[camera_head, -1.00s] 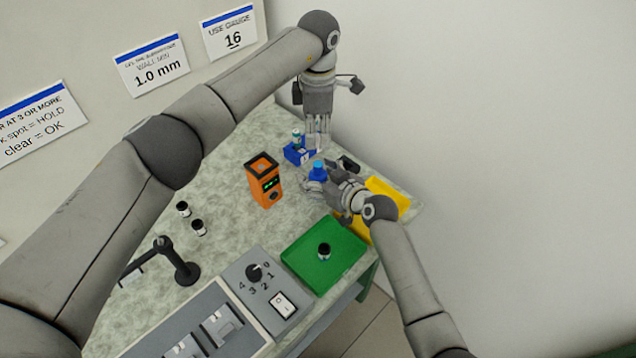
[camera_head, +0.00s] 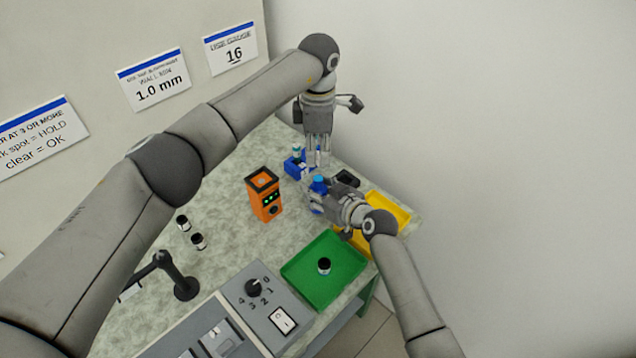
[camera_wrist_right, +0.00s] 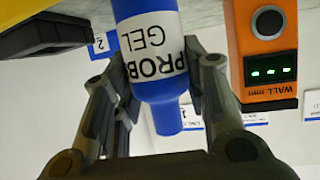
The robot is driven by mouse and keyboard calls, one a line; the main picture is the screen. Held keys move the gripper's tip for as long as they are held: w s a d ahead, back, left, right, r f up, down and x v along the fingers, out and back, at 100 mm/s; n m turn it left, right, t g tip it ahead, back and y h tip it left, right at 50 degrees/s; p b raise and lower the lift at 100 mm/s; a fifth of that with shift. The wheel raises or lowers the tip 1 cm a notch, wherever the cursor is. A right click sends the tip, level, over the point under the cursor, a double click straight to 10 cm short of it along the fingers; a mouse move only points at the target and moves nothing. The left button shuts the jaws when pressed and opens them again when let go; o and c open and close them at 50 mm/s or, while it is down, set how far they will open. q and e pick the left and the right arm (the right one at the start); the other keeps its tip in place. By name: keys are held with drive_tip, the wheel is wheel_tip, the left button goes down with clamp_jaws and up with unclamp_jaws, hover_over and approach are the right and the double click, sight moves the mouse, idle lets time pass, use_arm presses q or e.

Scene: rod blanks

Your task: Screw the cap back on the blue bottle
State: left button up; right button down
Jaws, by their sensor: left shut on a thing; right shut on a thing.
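The blue bottle (camera_head: 319,186) stands upright at the right part of the table, held by my right gripper (camera_head: 322,197). In the right wrist view the bottle (camera_wrist_right: 150,40) appears inverted, with a white "PROBE GEL" label and a narrower blue end (camera_wrist_right: 168,120). My right gripper's fingers (camera_wrist_right: 160,95) are shut on its sides. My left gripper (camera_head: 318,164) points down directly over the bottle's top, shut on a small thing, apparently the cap. The cap is too small to make out between the fingers, and I cannot tell whether it touches the bottle.
An orange gauge (camera_head: 264,195) with green lights stands left of the bottle. A blue holder (camera_head: 294,168) is behind it. A yellow tray (camera_head: 393,208) lies to the right, and a green tray (camera_head: 310,283) with one rod blank (camera_head: 324,266) lies in front. Two more blanks (camera_head: 198,241) stand left.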

sight(318, 178)
use_arm(q)
drive_tip(key=shift+f, duration=2)
drive_tip(key=shift+f, duration=0.9)
drive_tip(key=shift+f, duration=0.6)
drive_tip(key=m, duration=0.5)
drive_tip(key=shift+r, duration=0.1)
drive_tip(key=m, duration=1.7)
drive_tip(key=shift+m, duration=0.4)
